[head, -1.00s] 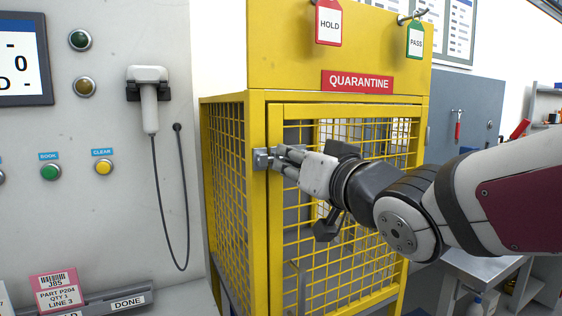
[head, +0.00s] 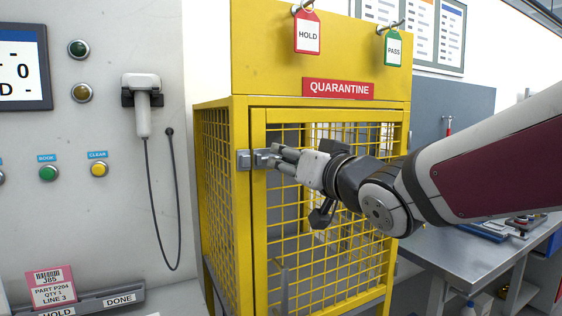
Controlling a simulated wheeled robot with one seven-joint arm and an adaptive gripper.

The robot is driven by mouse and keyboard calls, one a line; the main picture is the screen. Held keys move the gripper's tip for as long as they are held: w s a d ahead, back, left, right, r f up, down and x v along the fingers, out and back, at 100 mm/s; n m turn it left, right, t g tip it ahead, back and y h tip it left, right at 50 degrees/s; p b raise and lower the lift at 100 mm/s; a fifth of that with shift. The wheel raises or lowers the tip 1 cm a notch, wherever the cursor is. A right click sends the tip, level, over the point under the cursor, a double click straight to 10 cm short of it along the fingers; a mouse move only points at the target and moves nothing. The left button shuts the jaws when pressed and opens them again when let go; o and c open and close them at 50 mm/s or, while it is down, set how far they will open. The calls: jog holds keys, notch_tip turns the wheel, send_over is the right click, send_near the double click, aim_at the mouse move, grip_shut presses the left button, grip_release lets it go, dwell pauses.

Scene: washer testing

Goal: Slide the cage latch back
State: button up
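The cage latch (head: 262,158) is a small grey metal piece at the left edge of the yellow mesh door. A separate grey keeper (head: 243,159) is fixed on the cage's corner post, left of the latch. A narrow gap shows between them. My gripper (head: 274,157) comes in from the right, level with the latch. Its fingers are closed about the latch's right part and hide some of it. The door (head: 259,220) of the quarantine cage stands in its frame, and it looks closed.
HOLD (head: 307,34) and PASS (head: 393,48) tags hang above the cage. A grey panel with buttons and a corded scanner (head: 143,110) is at left. A metal bench (head: 455,255) stands at right. My arm crosses in front of the door.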

jog(key=shift+s, duration=0.1)
jog(key=v, duration=1.2)
jog(key=s+d+f+m+g+h+p, duration=0.2)
jog(key=s+d+f+g+h+p, duration=0.45)
jog(key=s+d, duration=0.3)
jog(key=s+f+g+p, duration=0.1)
jog(key=s+f+g, duration=0.1)
jog(key=s, duration=0.5)
jog(key=s+f+g+p, duration=0.2)
jog(key=s+g, duration=0.1)
jog(key=s, duration=0.3)
jog(key=shift+s+d+f+g+h, duration=0.3)
jog(key=shift+s+f+g+h, duration=0.05)
jog(key=shift+s+h, duration=0.1)
jog(key=shift+w, duration=0.1)
